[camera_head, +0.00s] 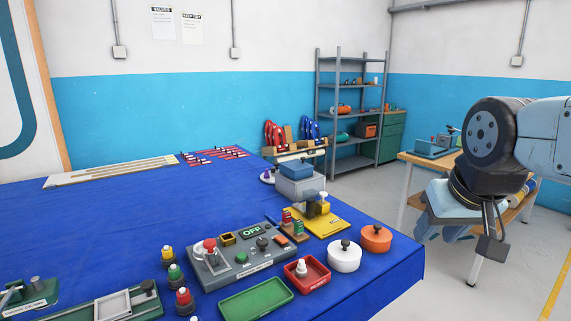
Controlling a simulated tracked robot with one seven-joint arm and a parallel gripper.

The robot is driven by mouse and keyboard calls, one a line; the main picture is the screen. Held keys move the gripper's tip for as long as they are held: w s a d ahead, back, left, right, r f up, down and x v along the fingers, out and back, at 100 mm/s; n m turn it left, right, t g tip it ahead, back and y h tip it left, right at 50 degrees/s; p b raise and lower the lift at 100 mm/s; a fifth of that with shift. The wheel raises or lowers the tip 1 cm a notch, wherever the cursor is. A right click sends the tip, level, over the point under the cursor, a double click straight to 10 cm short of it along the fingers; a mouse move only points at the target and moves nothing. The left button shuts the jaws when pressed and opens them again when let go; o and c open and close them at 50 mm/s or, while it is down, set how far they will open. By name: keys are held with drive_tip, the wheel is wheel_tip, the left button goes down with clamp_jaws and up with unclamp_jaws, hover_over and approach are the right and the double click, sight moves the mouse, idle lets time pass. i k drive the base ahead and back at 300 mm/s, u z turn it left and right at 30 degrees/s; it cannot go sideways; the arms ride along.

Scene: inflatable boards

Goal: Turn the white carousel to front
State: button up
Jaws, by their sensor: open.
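The white carousel (344,259) is a round white drum with a dark knob on top. It stands upright near the right front corner of the blue table (120,215). An orange drum (376,240) of the same shape stands just to its right. My gripper (447,234) hangs at the right, off the table's edge and apart from both drums. It is open, seen small and partly hidden by my wrist, and nothing shows in it. Which way the carousel's front faces cannot be told.
A red tray (306,280) with a white-topped piece stands left of the white carousel, and a green tray (256,298) lies in front. A grey control panel (237,262) stands behind them. A wooden bench (409,157) is at the right.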

sight(271, 180)
drive_tip(key=u, duration=0.15)
drive_tip(key=i, duration=0.9)
drive_tip(key=z, duration=0.1)
